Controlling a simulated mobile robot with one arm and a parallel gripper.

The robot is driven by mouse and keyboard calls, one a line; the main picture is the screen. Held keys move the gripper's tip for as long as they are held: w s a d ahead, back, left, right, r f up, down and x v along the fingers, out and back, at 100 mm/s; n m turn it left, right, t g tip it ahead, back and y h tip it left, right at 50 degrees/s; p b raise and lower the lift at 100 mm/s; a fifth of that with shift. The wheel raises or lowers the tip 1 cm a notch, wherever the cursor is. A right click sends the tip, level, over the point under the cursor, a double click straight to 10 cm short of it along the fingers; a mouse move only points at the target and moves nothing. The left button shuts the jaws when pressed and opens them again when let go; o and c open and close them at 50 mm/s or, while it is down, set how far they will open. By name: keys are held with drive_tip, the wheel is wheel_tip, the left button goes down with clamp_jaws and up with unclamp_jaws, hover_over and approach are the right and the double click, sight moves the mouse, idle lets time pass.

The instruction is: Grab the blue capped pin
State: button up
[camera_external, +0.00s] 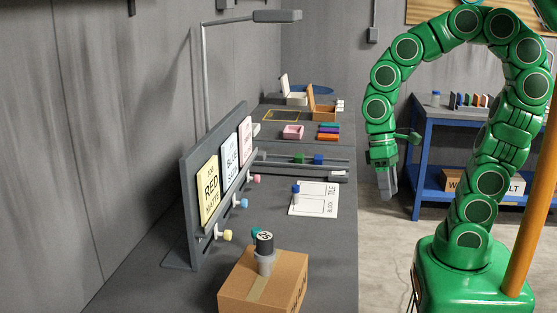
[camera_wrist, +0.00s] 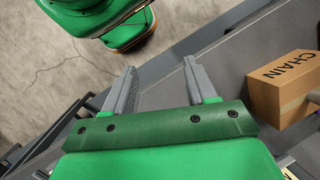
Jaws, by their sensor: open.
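A blue capped pin (camera_external: 243,202) sticks out from the lower front of a sign board (camera_external: 187,215), below the sign reading BLUE. A yellow capped pin (camera_external: 227,235) and a pink capped pin (camera_external: 256,178) stick out beside it, below the other signs. My gripper (camera_external: 387,185) hangs fingers down to the right of the bench, well apart from the pin. In the wrist view my gripper (camera_wrist: 160,78) has its two fingers spread with nothing between them. The blue capped pin is not recognizable in the wrist view.
A cardboard box (camera_external: 250,285) bearing a dark-capped grey item (camera_external: 264,250) stands at the bench's near end; the box also shows in the wrist view (camera_wrist: 283,88). A small blue-topped piece (camera_external: 295,193) stands on a white card (camera_external: 318,197). A lamp (camera_external: 278,16) overhangs the bench.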

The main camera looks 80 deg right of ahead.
drive_tip(key=w+d+f+m+t+y, duration=0.1)
drive_tip(key=w+m+y, duration=0.2)
drive_tip(key=w+m, duration=0.35)
drive_tip(key=m+t+y, duration=0.5)
drive_tip(key=m+t, duration=0.5)
drive_tip(key=m, duration=0.5)
approach(296, 186)
drive_tip(key=shift+w+a+f, duration=0.7)
drive_tip(key=shift+a+f, duration=0.1)
drive_tip(key=shift+f, duration=0.1)
drive_tip(key=shift+g, duration=0.3)
drive_tip(key=shift+r+x, duration=0.2)
drive_tip(key=shift+x, duration=3.65)
drive_tip(key=shift+w, duration=0.1)
clamp_jaws()
drive_tip(key=shift+r, duration=0.1)
